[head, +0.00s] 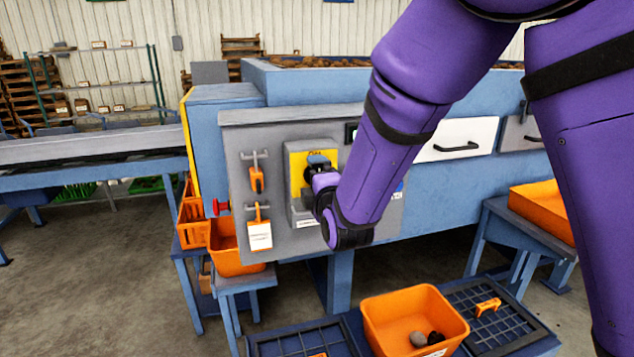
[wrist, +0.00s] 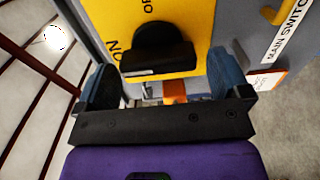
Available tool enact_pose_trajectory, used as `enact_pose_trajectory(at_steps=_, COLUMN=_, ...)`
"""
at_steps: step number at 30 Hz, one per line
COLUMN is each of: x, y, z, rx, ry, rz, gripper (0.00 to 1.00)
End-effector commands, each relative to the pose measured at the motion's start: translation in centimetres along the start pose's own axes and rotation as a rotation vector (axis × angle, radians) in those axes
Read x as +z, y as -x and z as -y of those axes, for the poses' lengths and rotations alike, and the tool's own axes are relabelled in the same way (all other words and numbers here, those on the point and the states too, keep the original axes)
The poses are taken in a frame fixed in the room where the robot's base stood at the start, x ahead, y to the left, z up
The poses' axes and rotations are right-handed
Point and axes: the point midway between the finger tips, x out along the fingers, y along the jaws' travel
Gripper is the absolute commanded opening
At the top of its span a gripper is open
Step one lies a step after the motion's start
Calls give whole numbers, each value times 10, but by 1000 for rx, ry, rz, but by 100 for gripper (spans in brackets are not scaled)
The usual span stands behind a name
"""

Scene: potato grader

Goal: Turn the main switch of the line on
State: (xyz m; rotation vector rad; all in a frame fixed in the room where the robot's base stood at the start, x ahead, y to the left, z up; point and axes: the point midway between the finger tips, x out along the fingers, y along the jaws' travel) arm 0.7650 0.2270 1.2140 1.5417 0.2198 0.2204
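The main switch is a black rotary knob (wrist: 158,50) on a yellow plate (wrist: 115,20) in the wrist view. In the head view the yellow plate (head: 296,176) sits on a grey box on the control panel (head: 240,140); my gripper and arm hide most of the knob. My gripper (wrist: 162,82) is open, its two blue fingers apart and the knob roughly between and beyond them. Whether a finger touches the knob I cannot tell. It also shows in the head view (head: 319,163).
A red knob (head: 221,207) sticks out at the panel's left edge. An orange bin (head: 390,309) with dark lumps stands in front, below my arm.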

Motion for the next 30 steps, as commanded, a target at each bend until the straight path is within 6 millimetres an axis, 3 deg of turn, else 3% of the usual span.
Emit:
enact_pose_trajectory(at_steps=11, x=0, y=8, z=-1, rx=1, ry=-2, rz=0, gripper=100)
enact_pose_trajectory(at_steps=24, x=0, y=85, z=0, rx=0, ry=-1, rz=-1, gripper=100)
enact_pose_trajectory(at_steps=30, x=0, y=104, z=0, rx=0, ry=-2, rz=0, gripper=100)
